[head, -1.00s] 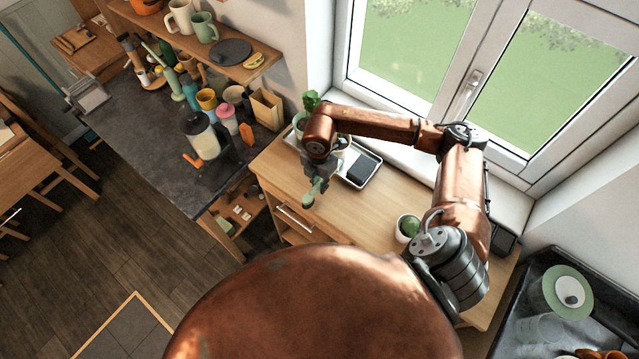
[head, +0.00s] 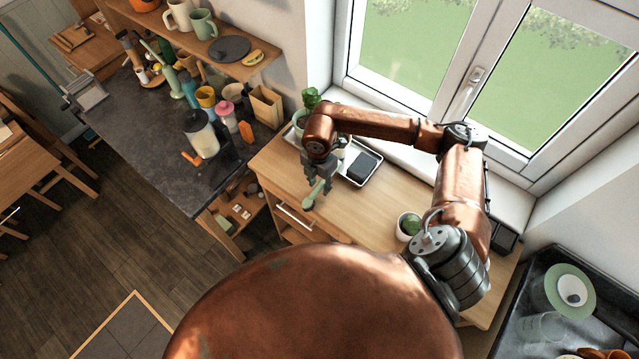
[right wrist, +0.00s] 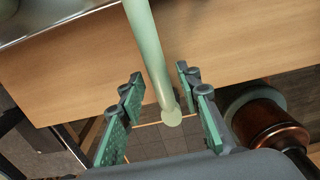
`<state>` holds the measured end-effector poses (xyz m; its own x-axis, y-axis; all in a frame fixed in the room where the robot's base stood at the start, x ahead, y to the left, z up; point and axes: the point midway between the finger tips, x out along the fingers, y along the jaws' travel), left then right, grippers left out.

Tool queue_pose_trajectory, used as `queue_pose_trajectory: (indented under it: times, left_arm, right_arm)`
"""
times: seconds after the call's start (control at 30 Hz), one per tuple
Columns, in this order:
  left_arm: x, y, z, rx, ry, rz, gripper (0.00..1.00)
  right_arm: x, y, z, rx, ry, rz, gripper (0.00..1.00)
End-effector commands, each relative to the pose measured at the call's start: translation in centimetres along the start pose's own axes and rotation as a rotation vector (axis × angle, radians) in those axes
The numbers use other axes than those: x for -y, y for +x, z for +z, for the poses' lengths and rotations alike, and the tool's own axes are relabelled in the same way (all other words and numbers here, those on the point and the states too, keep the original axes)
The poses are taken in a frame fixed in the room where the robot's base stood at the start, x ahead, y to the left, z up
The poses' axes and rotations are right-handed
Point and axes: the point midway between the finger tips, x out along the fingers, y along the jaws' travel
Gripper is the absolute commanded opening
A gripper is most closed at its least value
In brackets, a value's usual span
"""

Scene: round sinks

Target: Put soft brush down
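The soft brush shows as a pale green handle (right wrist: 152,62) in the right wrist view, running down between my right fingers to a rounded end. It also shows in the head view (head: 314,193) at the front of the wooden cabinet top (head: 375,210). My right gripper (right wrist: 163,108) is open, with green-padded fingers on either side of the handle and a gap on both sides. In the head view the gripper (head: 321,184) is just over the brush. The handle's end appears to reach past the cabinet edge. The brush's head is out of view. My left gripper is not in view.
A tray with a dark block (head: 362,167) lies behind the gripper, and a potted plant (head: 311,103) stands by the window. A small cactus pot (head: 408,227) is at the right. A cluttered dark counter (head: 130,125) is at the left. The middle of the cabinet top is clear.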

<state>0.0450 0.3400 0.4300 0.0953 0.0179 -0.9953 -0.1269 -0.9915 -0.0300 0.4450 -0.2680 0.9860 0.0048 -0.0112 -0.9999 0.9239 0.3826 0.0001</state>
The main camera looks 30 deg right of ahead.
Motion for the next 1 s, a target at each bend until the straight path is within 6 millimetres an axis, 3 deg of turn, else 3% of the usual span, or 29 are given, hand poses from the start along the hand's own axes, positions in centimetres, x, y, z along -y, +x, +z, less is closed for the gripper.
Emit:
queue_pose_trajectory:
  times: [0.27, 0.7, 1.0]
  left_arm:
    - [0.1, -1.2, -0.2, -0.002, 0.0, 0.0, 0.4]
    - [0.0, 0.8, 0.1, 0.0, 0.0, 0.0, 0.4]
    - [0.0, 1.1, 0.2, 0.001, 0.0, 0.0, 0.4]
  right_arm:
    - [-0.1, -1.9, 0.1, 0.001, 0.0, 0.003, 0.31]
    - [-0.1, -10.7, 0.1, 0.002, 0.0, 0.003, 0.31]
    - [0.0, -13.2, 0.0, 0.001, 0.0, 0.0, 0.31]
